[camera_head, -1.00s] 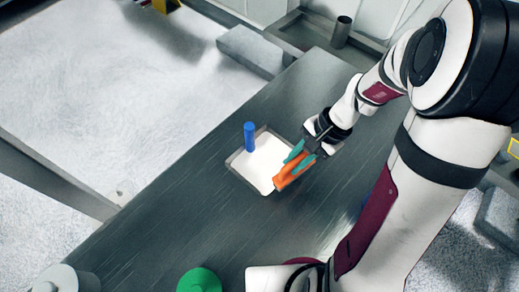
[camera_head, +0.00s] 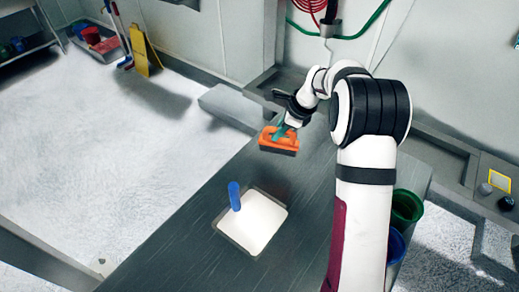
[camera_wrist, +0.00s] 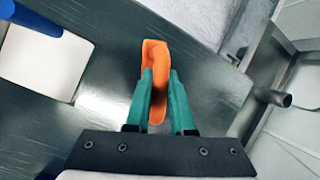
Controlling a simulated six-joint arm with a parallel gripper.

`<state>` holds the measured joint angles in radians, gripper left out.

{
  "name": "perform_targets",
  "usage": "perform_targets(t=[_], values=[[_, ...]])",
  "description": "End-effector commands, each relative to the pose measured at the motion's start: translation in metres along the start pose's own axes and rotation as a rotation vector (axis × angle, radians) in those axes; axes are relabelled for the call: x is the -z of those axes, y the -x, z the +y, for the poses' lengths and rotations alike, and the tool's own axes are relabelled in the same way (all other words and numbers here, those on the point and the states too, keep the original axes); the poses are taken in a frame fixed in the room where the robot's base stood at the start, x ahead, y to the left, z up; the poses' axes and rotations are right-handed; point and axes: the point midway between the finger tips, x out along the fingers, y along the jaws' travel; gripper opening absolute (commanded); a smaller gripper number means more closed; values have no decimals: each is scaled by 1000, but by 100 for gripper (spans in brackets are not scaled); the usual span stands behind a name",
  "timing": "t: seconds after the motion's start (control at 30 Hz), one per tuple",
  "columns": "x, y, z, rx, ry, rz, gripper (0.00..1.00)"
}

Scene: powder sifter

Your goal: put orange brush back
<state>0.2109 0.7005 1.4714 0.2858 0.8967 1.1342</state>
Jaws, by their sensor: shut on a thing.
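The orange brush (camera_head: 279,138) with dark bristles is held in my gripper (camera_head: 281,127) above the far part of the dark table, away from the white square. In the wrist view the orange brush (camera_wrist: 155,80) shows its looped handle between the two green fingers of my gripper (camera_wrist: 157,88), which are shut on it. Its bristles are hidden in that view.
A white-filled square opening (camera_head: 262,219) in the dark table (camera_head: 190,240) has a blue handle (camera_head: 234,196) standing at its left. A metal trough (camera_head: 275,82) lies at the table's far end. Green (camera_head: 404,209) and blue (camera_head: 395,246) buckets stand right of my arm.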

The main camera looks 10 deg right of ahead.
Motion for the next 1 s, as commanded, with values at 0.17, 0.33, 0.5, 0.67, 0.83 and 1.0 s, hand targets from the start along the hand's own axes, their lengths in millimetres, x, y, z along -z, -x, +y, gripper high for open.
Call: perform_targets(t=[0.17,0.33,0.5,0.67,0.83,1.0], values=[[-31,-43,1,-2,2,-1,0],[-37,-61,2,-1,0,0,0],[-25,-89,9,-1,0,0,0],[-24,-90,8,2,1,-1,0],[-23,-93,9,1,0,-1,0],[-23,-93,9,1,1,-1,52]])
